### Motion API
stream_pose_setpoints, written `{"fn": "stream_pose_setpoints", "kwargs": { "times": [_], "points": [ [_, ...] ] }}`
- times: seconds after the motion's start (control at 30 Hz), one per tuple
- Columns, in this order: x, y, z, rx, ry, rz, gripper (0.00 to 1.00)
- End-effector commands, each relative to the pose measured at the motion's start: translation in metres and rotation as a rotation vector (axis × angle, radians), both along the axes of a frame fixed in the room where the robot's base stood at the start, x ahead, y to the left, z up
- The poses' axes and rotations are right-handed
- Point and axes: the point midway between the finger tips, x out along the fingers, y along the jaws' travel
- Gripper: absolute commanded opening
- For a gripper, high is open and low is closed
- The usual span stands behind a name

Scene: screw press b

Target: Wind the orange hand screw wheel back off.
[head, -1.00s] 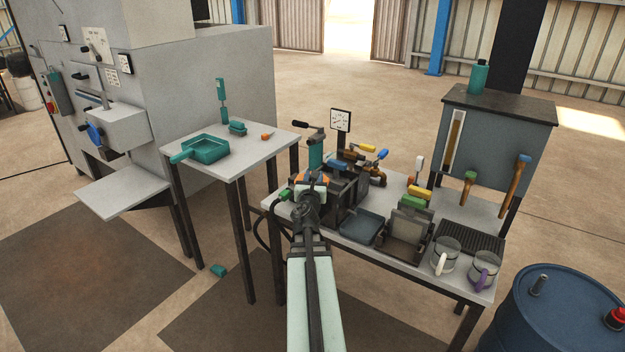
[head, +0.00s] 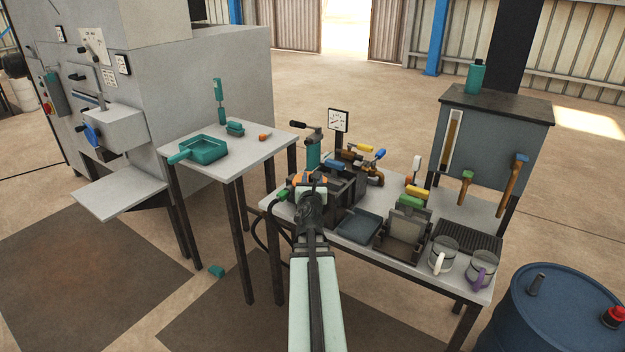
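The orange hand screw wheel (head: 298,178) shows as a small orange patch at the left end of the dark press body (head: 345,185) on the right-hand table. My gripper (head: 314,184) is at the wheel and covers most of it from this camera. The fingertips are hidden behind my wrist and the pale gripper body, so I cannot see whether they are open or shut, or touching the wheel.
A green-tipped fitting (head: 283,195) with a dark hose sits just left of my gripper. A teal hand pump (head: 313,152) and a gauge (head: 338,120) stand behind. A blue-grey tray (head: 358,226) and a green-handled fixture (head: 403,232) lie to the right.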

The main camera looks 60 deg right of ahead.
Motion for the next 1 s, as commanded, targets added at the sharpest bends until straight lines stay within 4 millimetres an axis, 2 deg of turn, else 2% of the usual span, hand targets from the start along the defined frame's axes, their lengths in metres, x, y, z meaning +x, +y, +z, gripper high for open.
{"fn": "stream_pose_setpoints", "kwargs": {
  "times": [0.13, 0.57, 1.0],
  "points": [
    [0.0001, -0.0002, 0.0008, -0.002, -0.001, -0.001, 0.52],
    [0.0021, 0.0001, 0.0032, -0.01, -0.007, -0.016, 0.52],
    [0.0069, 0.0029, 0.0041, -0.013, -0.009, -0.126, 0.52]
  ]
}}
